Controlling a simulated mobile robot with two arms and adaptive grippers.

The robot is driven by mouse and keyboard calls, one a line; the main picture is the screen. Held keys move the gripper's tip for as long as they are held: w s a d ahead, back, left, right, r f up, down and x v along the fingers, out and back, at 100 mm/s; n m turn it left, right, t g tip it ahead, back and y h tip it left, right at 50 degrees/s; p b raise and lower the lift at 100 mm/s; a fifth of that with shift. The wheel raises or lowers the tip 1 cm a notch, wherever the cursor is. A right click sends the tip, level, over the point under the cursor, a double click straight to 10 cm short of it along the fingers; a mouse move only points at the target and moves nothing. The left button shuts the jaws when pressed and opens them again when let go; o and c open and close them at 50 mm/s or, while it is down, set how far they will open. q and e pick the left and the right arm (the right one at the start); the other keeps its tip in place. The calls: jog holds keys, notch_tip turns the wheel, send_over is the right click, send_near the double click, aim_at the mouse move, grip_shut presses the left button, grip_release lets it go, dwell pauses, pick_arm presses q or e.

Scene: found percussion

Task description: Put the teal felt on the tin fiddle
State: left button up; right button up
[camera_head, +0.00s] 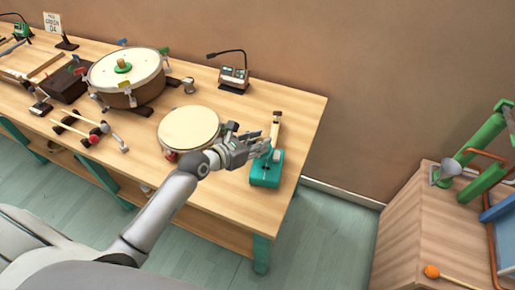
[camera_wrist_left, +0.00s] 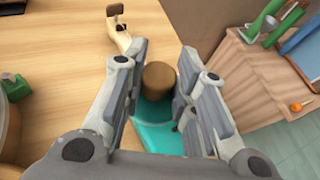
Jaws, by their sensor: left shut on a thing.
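My left gripper (camera_head: 258,150) is over the right end of the workbench. In the left wrist view, its fingers (camera_wrist_left: 160,80) are closed on the sides of a brown cylinder, a knob or handle (camera_wrist_left: 159,78). Teal shows directly below the knob; I take the held piece to be the teal felt, but its lower edge blends with the teal beneath. The tin fiddle (camera_head: 266,176) has a teal body and a pale wooden neck (camera_wrist_left: 123,36) with a dark head, lying on the bench under the hand. I cannot tell whether the felt touches it. My right gripper is out of view.
A round pale drum (camera_head: 188,128) stands just left of the hand. A larger drum (camera_head: 126,72) with coloured clamps is farther left. Mallets (camera_head: 92,132) lie near the front edge. A small device with a bent arm (camera_head: 234,76) stands behind. A wooden cabinet (camera_head: 425,225) is at right.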

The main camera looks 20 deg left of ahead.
pick_arm(q)
jog(key=shift+w+a+f, duration=0.1)
jog(key=shift+w+f, duration=0.05)
jog(key=shift+f, duration=1.65)
jog(key=shift+f, duration=0.15)
jog(key=o, duration=1)
jog(key=shift+r, duration=0.25)
jog(key=shift+b+v, duration=0.3)
jog(key=shift+v, duration=5.7)
